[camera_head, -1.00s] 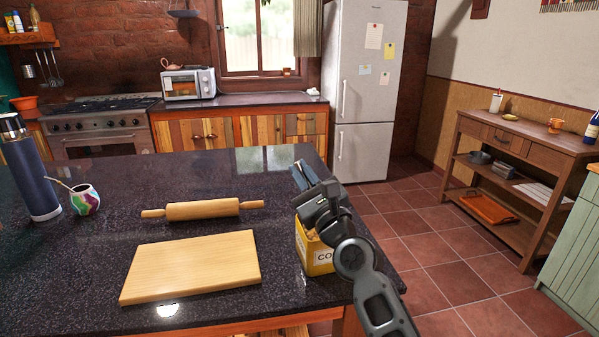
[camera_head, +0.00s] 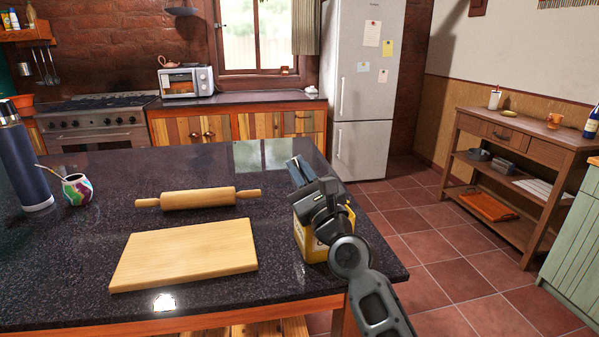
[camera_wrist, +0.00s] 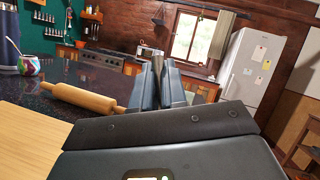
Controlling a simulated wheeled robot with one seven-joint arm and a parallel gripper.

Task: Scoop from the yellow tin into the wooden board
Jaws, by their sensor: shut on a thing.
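The yellow tin (camera_head: 311,250) stands near the right edge of the dark counter, mostly hidden behind my arm. Its contents cannot be seen. The wooden board (camera_head: 185,256) lies flat and bare to the left of the tin; part of it shows at the lower left of the wrist view (camera_wrist: 28,140). My gripper (camera_head: 298,170) is above and beside the tin, fingers pointing up and away. In the wrist view my gripper's fingers (camera_wrist: 161,78) are close together. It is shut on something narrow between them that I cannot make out. No scoop is clearly visible.
A rolling pin (camera_head: 200,198) lies behind the board. A mate cup (camera_head: 77,189) with a straw and a dark blue flask (camera_head: 24,165) stand at the left.

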